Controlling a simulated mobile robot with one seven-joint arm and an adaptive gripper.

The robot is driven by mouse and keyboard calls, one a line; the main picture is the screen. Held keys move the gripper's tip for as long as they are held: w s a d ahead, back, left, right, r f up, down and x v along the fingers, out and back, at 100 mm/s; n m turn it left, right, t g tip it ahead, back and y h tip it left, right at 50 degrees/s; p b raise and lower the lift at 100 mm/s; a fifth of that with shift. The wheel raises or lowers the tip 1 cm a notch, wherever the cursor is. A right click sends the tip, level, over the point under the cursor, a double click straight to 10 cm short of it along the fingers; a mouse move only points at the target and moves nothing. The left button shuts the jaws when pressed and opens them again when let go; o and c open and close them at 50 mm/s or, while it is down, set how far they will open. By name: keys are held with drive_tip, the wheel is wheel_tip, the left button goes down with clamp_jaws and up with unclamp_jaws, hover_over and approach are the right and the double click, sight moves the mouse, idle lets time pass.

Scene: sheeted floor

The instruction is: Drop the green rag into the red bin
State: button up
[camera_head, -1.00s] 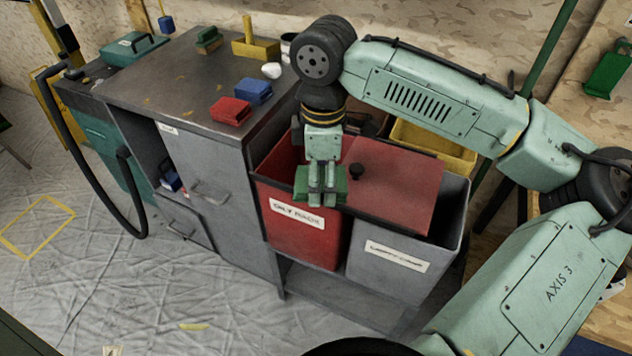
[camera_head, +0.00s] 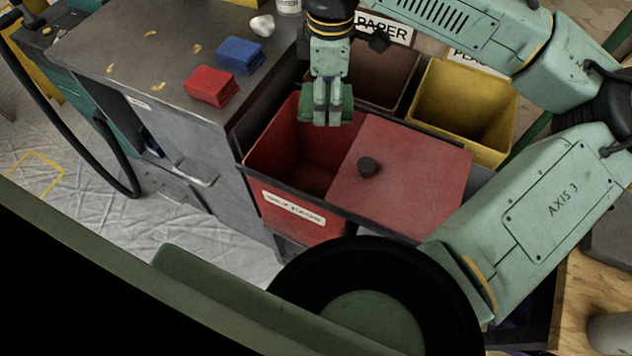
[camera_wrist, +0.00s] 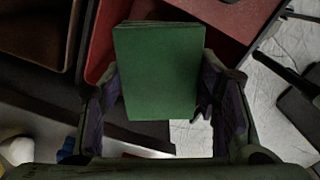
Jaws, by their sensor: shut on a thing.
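The green rag (camera_head: 341,104) is a folded green block held in my gripper (camera_head: 328,118). In the wrist view the rag (camera_wrist: 160,72) sits between the two fingers of my gripper (camera_wrist: 163,110), which is shut on it. The red bin (camera_head: 277,153) stands open below; its front wall carries a white label. In the head view the rag appears over the back part of the bin's opening. The exact height above the rim is hard to tell. A red lid (camera_head: 420,185) with a dark knob lies just right of the opening.
A brown bin (camera_head: 378,75) and a yellow bin (camera_head: 465,105) stand behind. A grey cabinet top (camera_head: 150,55) at left holds a folded red rag (camera_head: 211,86), a folded blue rag (camera_head: 240,54) and a white lump (camera_head: 262,25).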

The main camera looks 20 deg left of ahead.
wheel_tip(320, 180, down, 5)
drive_tip(key=b, duration=0.4)
drive_tip(key=shift+f, duration=0.15)
drive_tip(key=o, duration=1.2)
wheel_tip(320, 180, up, 12)
drive_tip(key=shift+r, duration=0.1)
